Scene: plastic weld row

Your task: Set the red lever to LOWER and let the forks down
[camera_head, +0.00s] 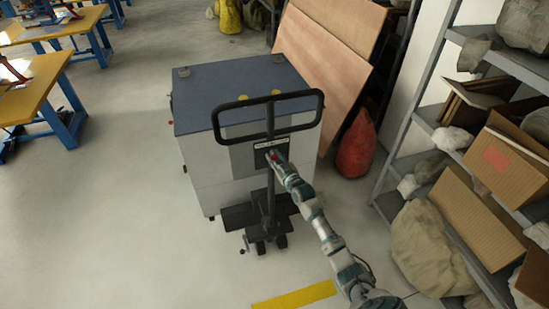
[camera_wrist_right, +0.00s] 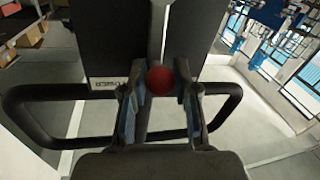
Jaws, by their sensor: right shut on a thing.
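The pallet truck has a black loop handle (camera_head: 222,122) standing upright in front of a large grey cabinet. The red lever (camera_head: 273,154) sits at the small label plate below the loop. In the right wrist view its round red knob (camera_wrist_right: 160,81) lies between the fingers. My right gripper (camera_head: 276,159) is shut on the red lever; the right wrist view shows its two fingers (camera_wrist_right: 160,92) on either side of the knob. The lever's exact setting cannot be read. The forks are hidden under the cabinet, so their height cannot be told. My left gripper is not in view.
The blue-topped grey cabinet (camera_head: 235,88) stands directly behind the truck. A red sack (camera_head: 356,145) and leaning wooden boards (camera_head: 325,70) are to its right. Shelving (camera_head: 399,150) with boxes and bags lines the right side. The floor at the left (camera_head: 100,210) is clear.

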